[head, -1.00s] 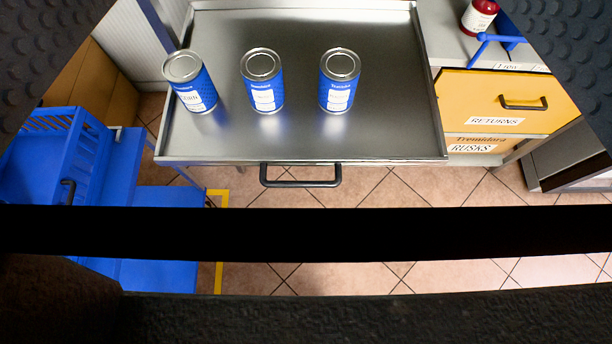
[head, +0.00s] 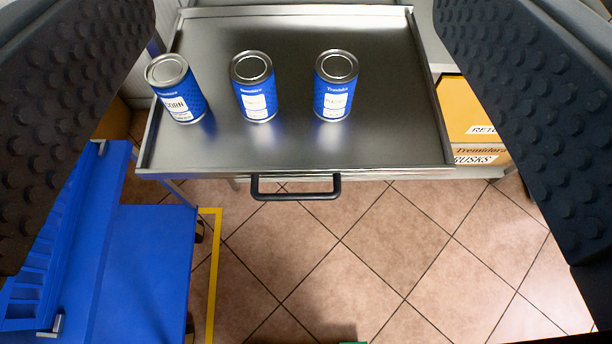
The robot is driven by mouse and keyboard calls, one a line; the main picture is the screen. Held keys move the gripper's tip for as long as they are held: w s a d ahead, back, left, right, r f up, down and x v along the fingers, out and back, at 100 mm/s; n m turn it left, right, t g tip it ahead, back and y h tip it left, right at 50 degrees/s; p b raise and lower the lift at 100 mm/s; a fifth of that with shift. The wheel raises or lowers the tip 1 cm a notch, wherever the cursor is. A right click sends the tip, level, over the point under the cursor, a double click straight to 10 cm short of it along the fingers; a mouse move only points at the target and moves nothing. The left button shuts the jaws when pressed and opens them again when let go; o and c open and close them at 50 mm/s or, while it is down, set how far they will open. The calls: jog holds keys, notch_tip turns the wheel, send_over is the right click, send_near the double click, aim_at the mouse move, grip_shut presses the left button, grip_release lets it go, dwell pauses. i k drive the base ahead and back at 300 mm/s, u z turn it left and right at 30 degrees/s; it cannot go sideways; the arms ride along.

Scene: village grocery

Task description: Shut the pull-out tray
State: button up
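The pull-out tray (head: 390,140) is a shiny steel tray, pulled out over the tiled floor. A black bar handle (head: 296,194) is fixed to its front edge. Three blue cans stand on it: a left can (head: 181,98) labelled as corn, a middle can (head: 257,98) and a right can (head: 335,97). My gripper (head: 300,225) shows as two wide-apart black studded fingers at the left and right sides of the picture. It is open, with nothing between the fingers touching the handle that I can see. The tray's back end lies at the top of the picture.
A blue slatted crate or cart (head: 150,260) stands at the lower left beside a yellow floor line (head: 212,280).

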aim_at(395, 125)
jog(key=u, duration=0.45)
jog(key=k, duration=1.1)
jog(key=u, duration=0.15)
jog(key=i, duration=0.7)
jog(key=z, duration=0.1)
